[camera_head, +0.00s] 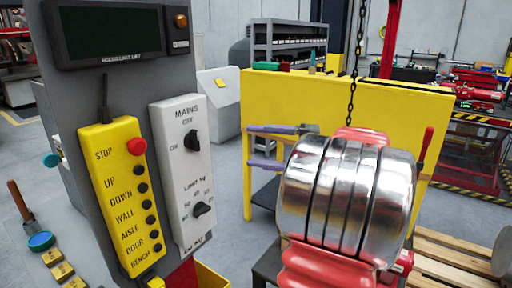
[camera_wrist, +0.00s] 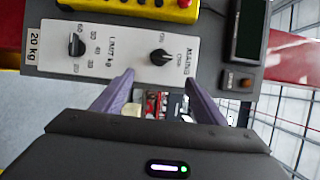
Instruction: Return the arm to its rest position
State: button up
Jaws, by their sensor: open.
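My gripper (camera_head: 250,146) is open, its two purple fingers spread and pointing left towards the control column. Nothing is between the fingers, and they are apart from the panel in the head view. My red and silver arm link (camera_head: 345,195) hides the gripper's body there. The white panel (camera_head: 180,175) carries a mains knob (camera_head: 193,140) and a limit knob (camera_head: 202,208).
A yellow button box (camera_head: 120,200) with a red stop button (camera_head: 137,146) hangs left of the panel. A dark display (camera_head: 110,32) is above. A chain (camera_head: 354,75) hangs behind my arm, before a yellow board (camera_head: 290,95). Wooden pallets (camera_head: 450,262) lie at right.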

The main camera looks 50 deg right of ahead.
dwell(0.4)
jog(key=w+a+f+n+g, duration=0.1)
jog(key=w+a+f+g, duration=0.15)
jog(key=a, duration=0.45)
jog(key=w+a+f+n+g, duration=0.1)
jog(key=w+a+f+g, duration=0.15)
jog(key=a, duration=0.45)
jog(key=w+a+f+n+g, duration=0.1)
jog(key=w+a+f+g, duration=0.15)
jog(key=a, duration=0.45)
jog(key=s+a+f+n+g+h, duration=0.1)
jog(key=s+a+f+n+h, duration=0.2)
jog(key=a, duration=0.6)
jog(key=s+a+f+n+g+h, duration=0.2)
jog(key=s+a+f+n+h, duration=0.2)
jog(key=s+a+f+n, duration=0.3)
jog(key=shift+s+a+f, duration=0.3)
jog(key=shift+a+f, duration=0.25)
jog(key=shift+a, duration=0.6)
